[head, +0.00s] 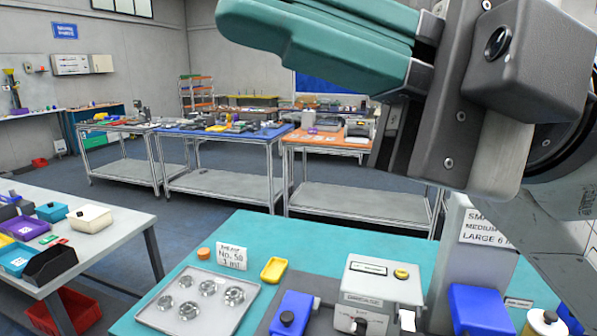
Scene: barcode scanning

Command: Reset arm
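My gripper (290,35) is large in the upper middle of the head view, close to the camera and raised above the near table. Its teal fingers point left and lie close together in the picture. The top of the gripper is cut off by the frame, and I cannot tell whether there is a gap between the fingers. I see nothing held in it. The grey wrist housing (530,60) of my arm fills the upper right.
The near teal table (335,238) holds a tray (165,318) of metal parts, a yellow dish (274,270), a blue box (291,314) and a grey-white device (383,288). A side table (120,238) with bins stands left. Workbenches (225,133) stand behind, across open floor.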

